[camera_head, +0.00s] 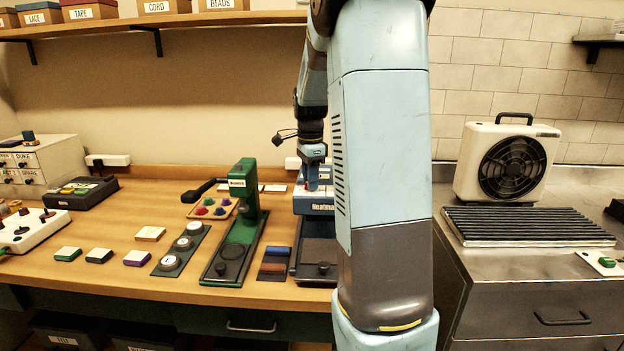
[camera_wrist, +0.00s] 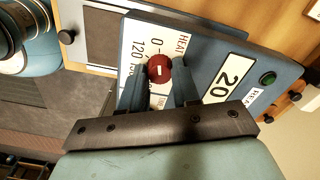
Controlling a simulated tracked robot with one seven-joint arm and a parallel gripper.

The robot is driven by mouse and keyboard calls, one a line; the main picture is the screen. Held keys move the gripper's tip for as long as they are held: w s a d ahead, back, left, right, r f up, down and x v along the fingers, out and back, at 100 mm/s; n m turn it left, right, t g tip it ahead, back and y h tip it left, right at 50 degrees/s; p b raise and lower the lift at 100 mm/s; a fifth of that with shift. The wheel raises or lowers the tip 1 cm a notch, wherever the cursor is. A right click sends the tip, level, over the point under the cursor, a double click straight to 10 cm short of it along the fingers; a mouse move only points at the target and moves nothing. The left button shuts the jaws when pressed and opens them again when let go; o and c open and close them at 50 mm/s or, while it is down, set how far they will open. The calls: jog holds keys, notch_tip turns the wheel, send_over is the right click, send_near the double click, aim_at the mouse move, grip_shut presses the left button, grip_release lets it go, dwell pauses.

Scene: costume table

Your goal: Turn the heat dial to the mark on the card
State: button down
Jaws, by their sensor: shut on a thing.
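The red heat dial (camera_wrist: 160,68) sits on the blue front of the heat press, beside a white scale (camera_wrist: 136,50) printed HEAT with 0 and 120. My gripper (camera_wrist: 160,78) is shut on the dial, one finger on each side of it. A white plate reading 20 (camera_wrist: 229,79) is on the same face, and a green button (camera_wrist: 268,78) is near it. In the head view the heat press (camera_head: 321,208) stands at the right end of the wooden table, partly hidden by my arm. The dial is too small to make out there. I cannot tell which piece is the card.
A green press (camera_head: 243,205) stands left of the heat press, with dark and brown blocks (camera_head: 275,262) between them. A tray of coloured pieces (camera_head: 212,208) lies behind. A fan heater (camera_head: 507,160) and a rack (camera_head: 530,226) are on the metal counter at right.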

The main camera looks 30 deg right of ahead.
jog(key=shift+n, duration=0.3)
jog(key=n, duration=0.4)
jog(key=shift+a+f+n, duration=0.1)
jog(key=shift+n, duration=0.3)
jog(key=n, duration=0.9)
jog(key=shift+s, duration=0.1)
jog(key=shift+n, duration=2.5)
jog(key=c, duration=0.8)
grip_release()
